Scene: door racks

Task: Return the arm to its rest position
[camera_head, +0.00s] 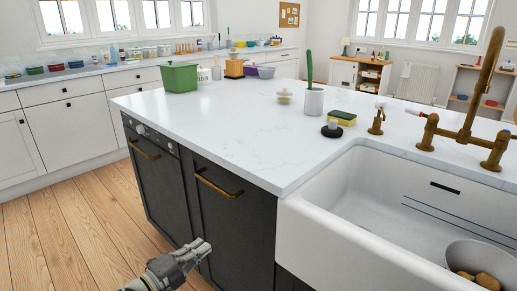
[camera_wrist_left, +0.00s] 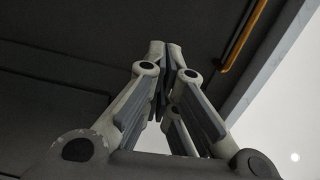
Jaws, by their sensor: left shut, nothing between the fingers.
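My left gripper (camera_head: 201,245) comes in at the bottom of the head view, in front of the dark cabinet doors under the island. Its fingers are shut and hold nothing. The left wrist view shows the same gripper (camera_wrist_left: 165,45) with its fingertips together, against a dark door panel (camera_wrist_left: 70,40). One brass handle (camera_head: 218,185) is on the dark door just above the gripper, and the gripper is apart from it. My right gripper is in neither view.
A white sink (camera_head: 400,220) with a brass tap (camera_head: 470,125) is at the right. The wooden floor (camera_head: 70,235) at the left is clear.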

